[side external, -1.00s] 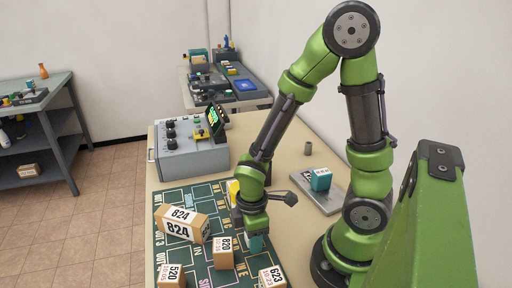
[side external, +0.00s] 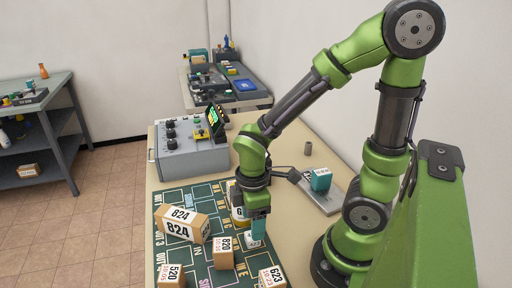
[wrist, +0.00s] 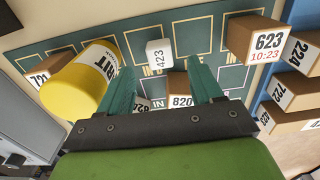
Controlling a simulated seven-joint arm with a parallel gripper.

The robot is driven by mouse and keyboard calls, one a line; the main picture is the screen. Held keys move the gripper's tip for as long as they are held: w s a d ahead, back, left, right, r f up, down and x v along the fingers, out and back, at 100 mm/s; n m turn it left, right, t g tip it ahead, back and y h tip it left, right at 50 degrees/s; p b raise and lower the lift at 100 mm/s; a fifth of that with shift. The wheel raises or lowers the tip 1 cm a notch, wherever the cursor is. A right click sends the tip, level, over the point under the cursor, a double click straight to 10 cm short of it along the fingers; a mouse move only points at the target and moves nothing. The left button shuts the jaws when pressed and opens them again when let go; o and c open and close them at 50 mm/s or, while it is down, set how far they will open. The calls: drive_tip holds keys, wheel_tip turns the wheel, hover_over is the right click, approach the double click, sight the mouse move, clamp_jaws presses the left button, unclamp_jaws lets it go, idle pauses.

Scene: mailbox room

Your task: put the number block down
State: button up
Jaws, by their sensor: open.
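In the side external view the white block (side external: 253,241) shows just below my gripper (side external: 259,226). My gripper's two teal fingers (wrist: 163,82) are spread apart with nothing between them. The fingers point down over the mat and look clear of the block. In the side view the fingers hide part of the block's surroundings.
A yellow-and-white cylinder (wrist: 82,80) lies close to the left finger in the wrist view. Cardboard boxes stand around the mat: 820 (side external: 223,254), 824 (side external: 182,226), 623 (side external: 272,278) and 520 (side external: 171,277). A grey control box (side external: 188,152) stands behind.

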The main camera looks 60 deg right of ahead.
wheel_tip(320, 180, up, 17)
drive_tip(key=w+m+t+y, duration=0.1)
drive_tip(key=m+t+y, duration=0.1)
drive_tip(key=m+t, duration=0.5)
drive_tip(key=shift+d+m, duration=0.3)
drive_tip(key=shift+m, duration=2.8)
drive_tip(key=shift+w, duration=0.1)
